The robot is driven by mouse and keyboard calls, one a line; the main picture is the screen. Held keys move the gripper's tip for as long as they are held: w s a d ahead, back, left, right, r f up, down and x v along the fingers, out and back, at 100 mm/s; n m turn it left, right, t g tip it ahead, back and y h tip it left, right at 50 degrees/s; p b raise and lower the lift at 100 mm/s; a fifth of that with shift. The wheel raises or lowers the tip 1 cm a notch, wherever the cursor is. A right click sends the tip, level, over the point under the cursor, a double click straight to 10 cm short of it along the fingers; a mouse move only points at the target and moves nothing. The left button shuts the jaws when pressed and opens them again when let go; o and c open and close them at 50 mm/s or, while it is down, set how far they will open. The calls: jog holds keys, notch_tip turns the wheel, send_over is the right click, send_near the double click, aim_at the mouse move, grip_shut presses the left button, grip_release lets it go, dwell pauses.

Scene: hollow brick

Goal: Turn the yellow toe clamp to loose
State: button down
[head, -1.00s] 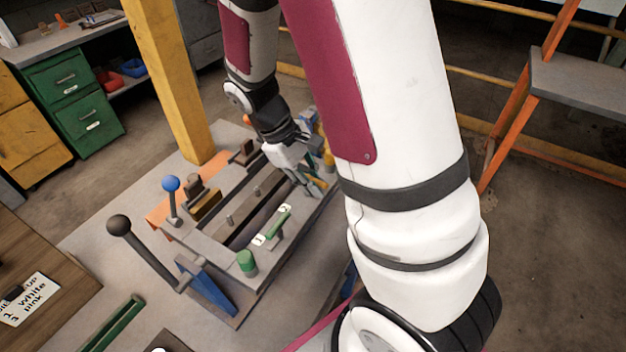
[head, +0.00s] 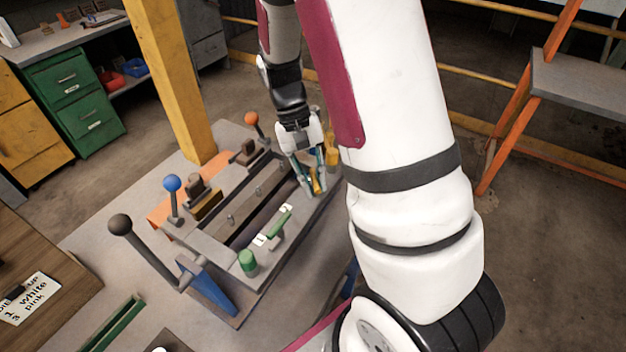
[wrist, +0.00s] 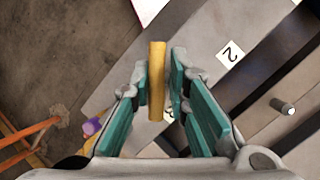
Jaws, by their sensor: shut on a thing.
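The yellow toe clamp (wrist: 157,80) is a straight yellow bar handle. In the wrist view it stands upright in the picture between my gripper's teal finger pads. In the head view the yellow clamp (head: 316,186) shows only in part, low between the fingers at the right side of the fixture. My gripper (head: 308,188) points down there, and in the wrist view my gripper (wrist: 158,88) is shut on the yellow handle. The handle's pivot and most of its markings are hidden; a label with a 2 (wrist: 229,54) lies to its right.
A green toe clamp (head: 279,222) with number labels sits nearer on the same rail. A green knob (head: 247,262), a blue-ball lever (head: 172,184), a black-ball lever (head: 120,225) and an orange-ball lever (head: 252,118) stand around the fixture. A yellow post (head: 170,80) rises behind.

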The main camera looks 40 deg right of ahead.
jog(key=m+y, duration=0.1)
jog(key=m, duration=0.3)
jog(key=shift+d+m+y, duration=0.3)
jog(key=shift+d+y, duration=0.1)
jog(key=shift+s+a+m+t+y, duration=0.1)
jog(key=shift+m+t+y, duration=0.25)
jog(key=shift+m, duration=0.6)
jog(key=shift+s+m+t+y, duration=0.1)
jog(key=shift+m+t+y, duration=0.2)
jog(key=shift+m, duration=0.65)
jog(key=c, duration=1.7)
grip_release()
jog(key=shift+o, duration=0.3)
jog(key=shift+w+r, duration=0.1)
